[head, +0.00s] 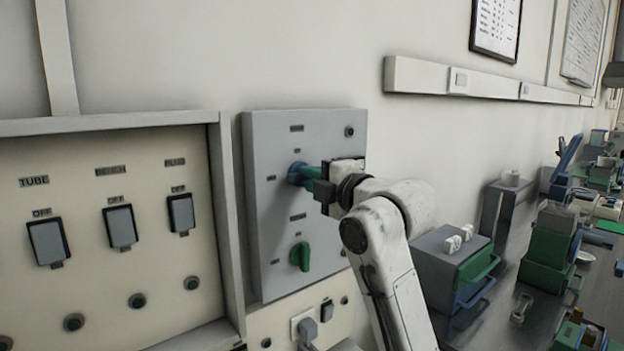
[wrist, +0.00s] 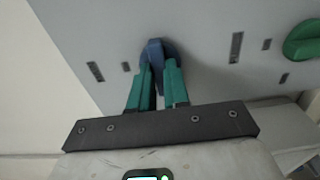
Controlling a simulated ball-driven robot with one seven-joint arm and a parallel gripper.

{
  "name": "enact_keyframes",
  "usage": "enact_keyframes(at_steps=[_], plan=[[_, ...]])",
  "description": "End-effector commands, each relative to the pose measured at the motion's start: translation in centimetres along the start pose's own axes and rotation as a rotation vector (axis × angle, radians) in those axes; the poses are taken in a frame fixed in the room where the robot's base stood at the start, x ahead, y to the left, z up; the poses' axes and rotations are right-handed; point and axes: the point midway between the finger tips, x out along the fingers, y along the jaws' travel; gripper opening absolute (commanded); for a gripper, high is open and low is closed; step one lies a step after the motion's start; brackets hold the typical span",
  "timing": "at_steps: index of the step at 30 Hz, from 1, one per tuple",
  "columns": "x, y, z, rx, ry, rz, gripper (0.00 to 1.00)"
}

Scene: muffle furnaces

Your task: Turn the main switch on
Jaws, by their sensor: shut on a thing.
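A grey switch panel (head: 340,215) on the wall carries two rotary knobs, one above the other. The upper knob is blue (head: 295,175) and also shows in the wrist view (wrist: 154,50). The lower knob is green (head: 300,257), with its grip upright in the head view; it shows at the right edge of the wrist view (wrist: 303,40). My gripper (head: 305,174) reaches the panel from the right. Its teal fingers (wrist: 157,70) are shut on the blue knob, one on each side. The panel labels are too small to read, so I cannot tell which knob is marked main.
Left of the panel, a framed board holds rocker switches labelled TUBE (head: 48,242), BENCH (head: 120,226) and PLUG (head: 181,213). A socket with a plug (head: 306,328) sits below the panel. A drawer unit (head: 455,262) and a cluttered bench lie to the right.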

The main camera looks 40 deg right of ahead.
Motion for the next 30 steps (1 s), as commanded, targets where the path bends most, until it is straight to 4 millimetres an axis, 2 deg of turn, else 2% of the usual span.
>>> enact_keyframes(at_steps=[16,23,30], plan=[[0.01,-0.06,0.01,0.055,0.000,-0.003,0.00],[0.03,0.00,-0.03,0.202,0.000,-0.004,0.00],[0.03,0.00,-0.06,0.424,0.000,-0.006,0.00]])
